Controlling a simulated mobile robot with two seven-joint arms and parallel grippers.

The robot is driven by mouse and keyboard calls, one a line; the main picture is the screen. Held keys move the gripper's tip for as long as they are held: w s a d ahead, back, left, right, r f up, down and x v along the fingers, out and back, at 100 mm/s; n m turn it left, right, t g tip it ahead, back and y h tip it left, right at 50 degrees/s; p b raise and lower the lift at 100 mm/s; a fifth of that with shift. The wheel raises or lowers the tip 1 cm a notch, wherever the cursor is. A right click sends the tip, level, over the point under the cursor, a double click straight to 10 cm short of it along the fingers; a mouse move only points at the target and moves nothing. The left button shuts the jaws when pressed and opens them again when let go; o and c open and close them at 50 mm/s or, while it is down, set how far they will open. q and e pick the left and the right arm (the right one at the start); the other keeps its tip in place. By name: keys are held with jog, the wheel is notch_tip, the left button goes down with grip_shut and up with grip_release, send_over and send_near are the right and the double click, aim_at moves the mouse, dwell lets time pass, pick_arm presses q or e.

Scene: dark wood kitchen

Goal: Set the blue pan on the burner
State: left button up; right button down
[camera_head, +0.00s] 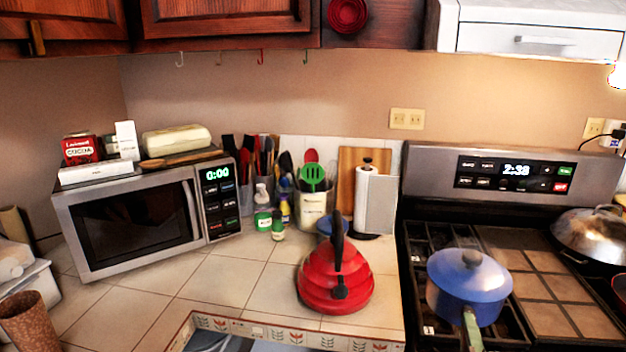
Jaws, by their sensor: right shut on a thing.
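The blue pan (468,298), with its blue lid on, is over the front left part of the stove. It looks upright, and its greenish handle points toward me at the bottom edge. The black burner grate (421,243) shows behind and beside the pan. I cannot tell whether the pan's base touches the grate, because the pan hides the burner under it. My right gripper (470,342) is at the handle by the bottom edge, shut on it, and mostly out of the frame. My left gripper is not in view.
A red kettle (336,281) stands on the tiled counter left of the stove. A microwave (140,215) stands at the left. Counter tiles left of the kettle are clear.

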jog(key=s+a+f+n+t+y, duration=0.1)
jog(key=a+f+n+y, duration=0.3)
jog(key=a+y, duration=0.2)
jog(key=shift+s+f, duration=0.2)
jog(key=shift+s, duration=0.05)
dwell(0.5)
